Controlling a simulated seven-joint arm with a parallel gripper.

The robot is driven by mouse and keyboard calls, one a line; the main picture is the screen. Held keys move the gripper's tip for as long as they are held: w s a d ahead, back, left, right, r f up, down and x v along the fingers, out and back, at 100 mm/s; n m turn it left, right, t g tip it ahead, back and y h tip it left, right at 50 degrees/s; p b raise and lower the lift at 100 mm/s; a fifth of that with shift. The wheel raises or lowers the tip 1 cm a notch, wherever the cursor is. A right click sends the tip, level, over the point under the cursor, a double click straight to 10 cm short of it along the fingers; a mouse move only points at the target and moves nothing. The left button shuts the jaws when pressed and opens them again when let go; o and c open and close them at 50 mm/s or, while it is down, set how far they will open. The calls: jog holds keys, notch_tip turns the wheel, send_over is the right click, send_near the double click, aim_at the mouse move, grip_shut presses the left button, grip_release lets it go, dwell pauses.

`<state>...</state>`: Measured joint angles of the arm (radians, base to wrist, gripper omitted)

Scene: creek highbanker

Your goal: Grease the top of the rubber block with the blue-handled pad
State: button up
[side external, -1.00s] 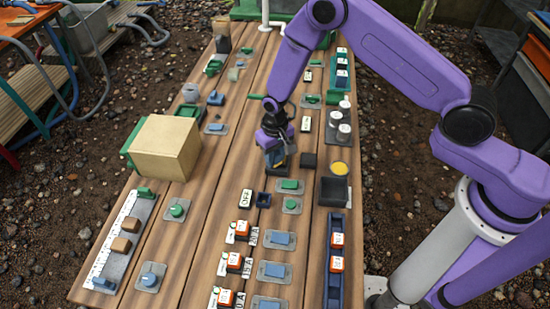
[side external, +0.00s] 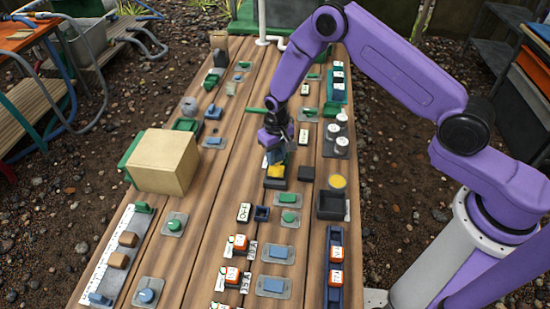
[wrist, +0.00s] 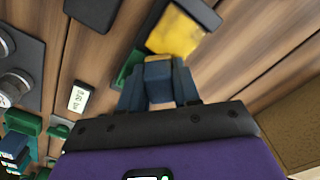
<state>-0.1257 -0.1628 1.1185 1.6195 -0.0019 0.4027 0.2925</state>
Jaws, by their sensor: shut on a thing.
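My gripper (side external: 278,155) is shut on the blue handle (wrist: 160,72) of the pad. It hangs over the dark rubber block (side external: 274,184) in the middle of the bench. A bright yellow patch (side external: 276,171) lies on the block's top, and it also shows in the wrist view (wrist: 178,32) just beyond the handle. Dark surface shows beside the patch. The pad's underside is hidden, and I cannot tell for certain whether the pad is clear of the block.
White-topped knobs (side external: 340,130) stand behind right. A large tan box (side external: 163,163) stands left. Bare planks lie between it and the block.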

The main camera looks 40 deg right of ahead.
jog(key=shift+s+a+f, duration=0.1)
jog(key=shift+s+a, duration=2.5)
jog(key=shift+r, duration=0.25)
jog(key=shift+r, duration=2.95)
jog(key=shift+r, duration=0.1)
notch_tip(320, 180, up, 3)
jog(key=shift+f, duration=0.1)
